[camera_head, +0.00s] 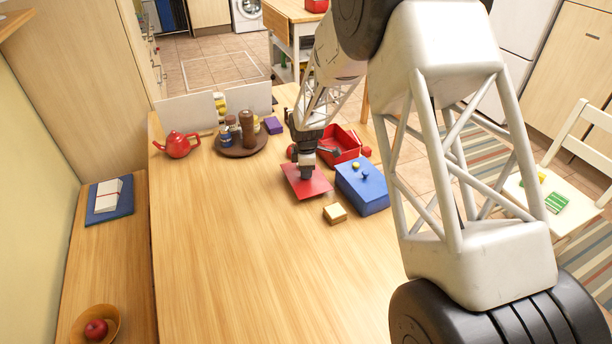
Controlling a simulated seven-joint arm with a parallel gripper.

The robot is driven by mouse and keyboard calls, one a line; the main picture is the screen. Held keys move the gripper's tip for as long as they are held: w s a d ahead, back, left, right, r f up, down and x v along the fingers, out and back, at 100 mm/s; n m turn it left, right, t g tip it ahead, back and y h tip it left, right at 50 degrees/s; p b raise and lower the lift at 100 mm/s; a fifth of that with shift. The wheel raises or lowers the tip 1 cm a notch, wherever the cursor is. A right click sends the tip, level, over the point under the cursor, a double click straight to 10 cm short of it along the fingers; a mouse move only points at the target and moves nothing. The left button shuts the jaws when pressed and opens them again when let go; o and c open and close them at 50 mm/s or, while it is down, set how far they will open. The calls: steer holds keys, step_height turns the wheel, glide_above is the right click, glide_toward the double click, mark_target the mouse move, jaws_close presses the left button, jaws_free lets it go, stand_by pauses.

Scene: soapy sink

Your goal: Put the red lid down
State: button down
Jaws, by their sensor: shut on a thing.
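The red lid (318,187) is a flat red square plate, low over the wooden table or touching it; I cannot tell which. My gripper (307,175) points down and is shut on the lid at its middle, and it hides the part that it grips. The open red box (348,136) stands just behind and to the right of the lid, with something dark inside. A blue box with its blue lid on (365,192) stands close to the right of the red lid.
A small yellowish block (335,213) lies in front of the lid. A round dark tray (222,148) with bottles and a red teapot (178,144) stand at the back left. A purple block (272,125) lies behind. The table's front and left are clear.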

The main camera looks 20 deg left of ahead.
steer(key=shift+f, duration=1.2)
steer(key=c, duration=1)
jaws_free()
steer(key=shift+f, duration=0.1)
steer(key=shift+o, duration=0.2)
step_height(320, 180, up, 12)
